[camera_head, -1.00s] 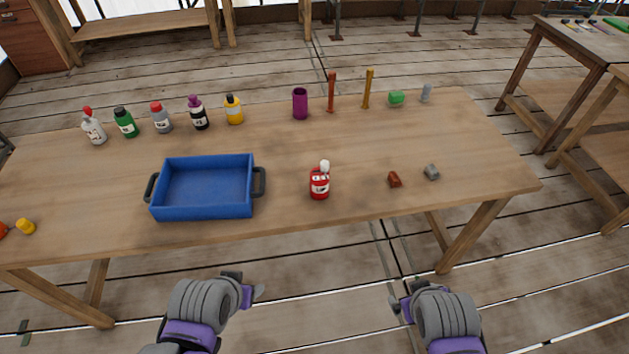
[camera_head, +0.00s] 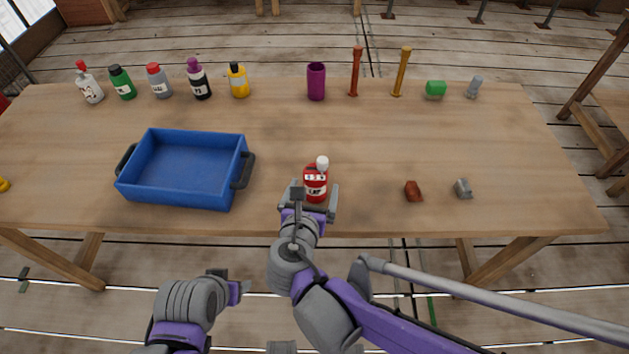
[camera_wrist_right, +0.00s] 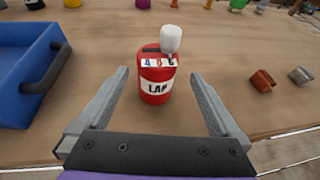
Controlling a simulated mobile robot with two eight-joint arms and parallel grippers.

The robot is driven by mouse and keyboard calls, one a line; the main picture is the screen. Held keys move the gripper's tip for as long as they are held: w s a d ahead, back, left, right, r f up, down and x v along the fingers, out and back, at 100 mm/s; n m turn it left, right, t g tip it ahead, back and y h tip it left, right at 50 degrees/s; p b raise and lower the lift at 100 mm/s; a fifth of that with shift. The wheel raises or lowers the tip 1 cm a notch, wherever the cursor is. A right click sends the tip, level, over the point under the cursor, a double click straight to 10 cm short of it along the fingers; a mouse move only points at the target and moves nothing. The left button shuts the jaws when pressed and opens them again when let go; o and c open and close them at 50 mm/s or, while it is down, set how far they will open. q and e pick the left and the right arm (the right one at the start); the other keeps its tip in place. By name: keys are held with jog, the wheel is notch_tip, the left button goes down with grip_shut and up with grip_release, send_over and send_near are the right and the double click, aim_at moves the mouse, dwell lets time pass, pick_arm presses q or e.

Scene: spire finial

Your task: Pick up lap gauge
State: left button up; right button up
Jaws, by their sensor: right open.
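My right gripper (camera_head: 308,197) is open, just in front of the red container. In the right wrist view its two fingers (camera_wrist_right: 160,105) point toward the container, one on each side, with gaps between. My left gripper (camera_head: 232,284) is low in front of the table, away from the objects; its finger opening is not clear.
A blue tray (camera_head: 128,196) with dark handles stands left of the container. A brown piece (camera_head: 413,191) and a grey piece (camera_head: 463,188) lie to the right. Several bottles, a purple cup (camera_head: 316,82) and upright rods line the back.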

aim_at(318, 171)
jog(key=x, duration=0.3)
jog(key=b+x, duration=0.1)
jog(key=x, duration=0.4)
jog(key=shift+w+a+f, duration=0.2)
jog(key=shift+w+f, duration=0.05)
jog(key=shift+w, duration=0.05)
jog(key=c, duration=1.5)
